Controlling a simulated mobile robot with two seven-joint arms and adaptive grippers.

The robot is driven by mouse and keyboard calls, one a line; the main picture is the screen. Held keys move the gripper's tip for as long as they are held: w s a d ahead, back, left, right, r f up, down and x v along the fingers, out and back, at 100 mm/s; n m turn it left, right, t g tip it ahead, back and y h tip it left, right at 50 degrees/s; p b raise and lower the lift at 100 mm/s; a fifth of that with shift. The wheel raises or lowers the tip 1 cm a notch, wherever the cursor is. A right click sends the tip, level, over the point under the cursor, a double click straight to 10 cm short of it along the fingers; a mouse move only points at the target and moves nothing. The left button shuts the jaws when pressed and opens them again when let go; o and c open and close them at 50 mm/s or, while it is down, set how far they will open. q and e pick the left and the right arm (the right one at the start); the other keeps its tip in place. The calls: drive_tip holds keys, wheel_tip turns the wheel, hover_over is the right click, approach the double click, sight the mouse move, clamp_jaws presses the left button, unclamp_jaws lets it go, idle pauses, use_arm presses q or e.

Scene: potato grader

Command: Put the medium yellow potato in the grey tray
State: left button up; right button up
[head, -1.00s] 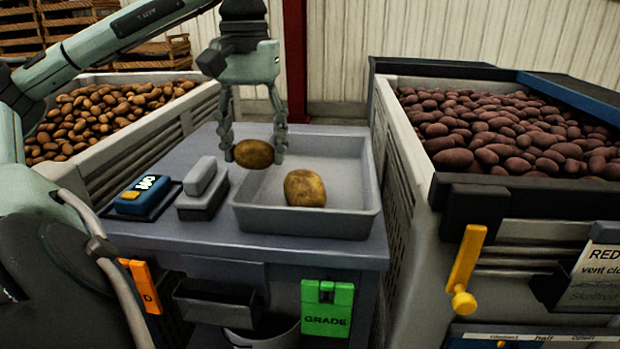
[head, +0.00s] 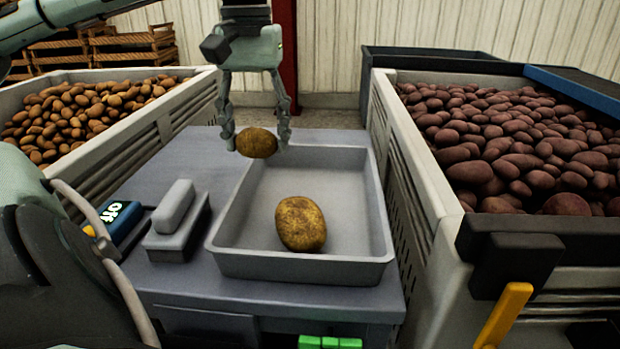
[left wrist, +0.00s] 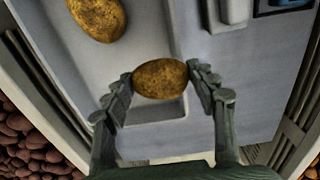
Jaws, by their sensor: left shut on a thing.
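My left gripper (head: 256,140) is shut on a yellow-brown potato (head: 257,143) and holds it above the far left part of the grey tray (head: 300,268). In the left wrist view this potato (left wrist: 160,79) sits between the two fingers, with the tray below it. A larger yellow potato (head: 300,224) lies in the front part of the tray; it also shows in the left wrist view (left wrist: 97,17). My right gripper does not show.
The tray stands on a grey bench (head: 160,283) beside a small grey block device (head: 176,222) and a blue "off" switch (head: 120,222). A crate of brown potatoes (head: 70,112) is at left, a bin of red potatoes (head: 480,140) at right.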

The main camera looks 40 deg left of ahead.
use_arm(q)
drive_tip(key=w+d+f, duration=0.1)
drive_tip(key=w, duration=0.1)
drive_tip(key=w+d+f, duration=0.3)
drive_tip(key=w+f, duration=0.1)
drive_tip(key=w, duration=0.1)
drive_tip(key=shift+d+f+p, duration=0.1)
drive_tip(key=shift+d+p, duration=0.2)
drive_tip(key=shift+p, duration=0.05)
wheel_tip(320, 180, down, 4)
drive_tip(key=shift+r, duration=0.1)
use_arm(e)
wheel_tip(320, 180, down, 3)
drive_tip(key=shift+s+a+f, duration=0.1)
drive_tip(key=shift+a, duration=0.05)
use_arm(q)
drive_tip(key=o, duration=1.2)
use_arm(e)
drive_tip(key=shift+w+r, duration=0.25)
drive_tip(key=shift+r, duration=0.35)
